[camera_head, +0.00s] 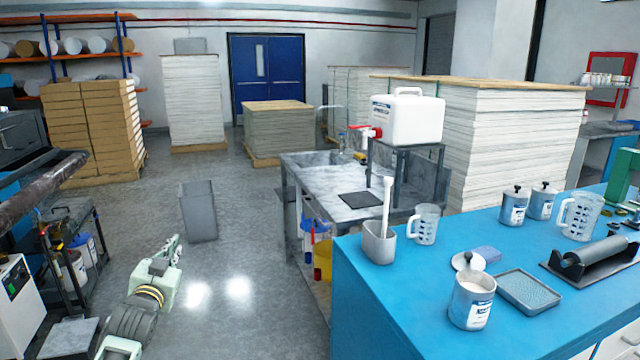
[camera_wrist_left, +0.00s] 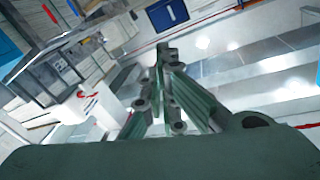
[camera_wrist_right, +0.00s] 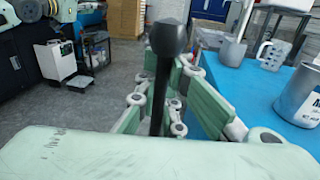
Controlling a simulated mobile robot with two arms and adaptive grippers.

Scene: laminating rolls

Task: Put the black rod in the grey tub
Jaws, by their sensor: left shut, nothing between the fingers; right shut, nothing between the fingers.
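A measuring jug (camera_head: 424,224) stands close right of the tub. A grey bin (camera_head: 198,211) stands on the floor.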

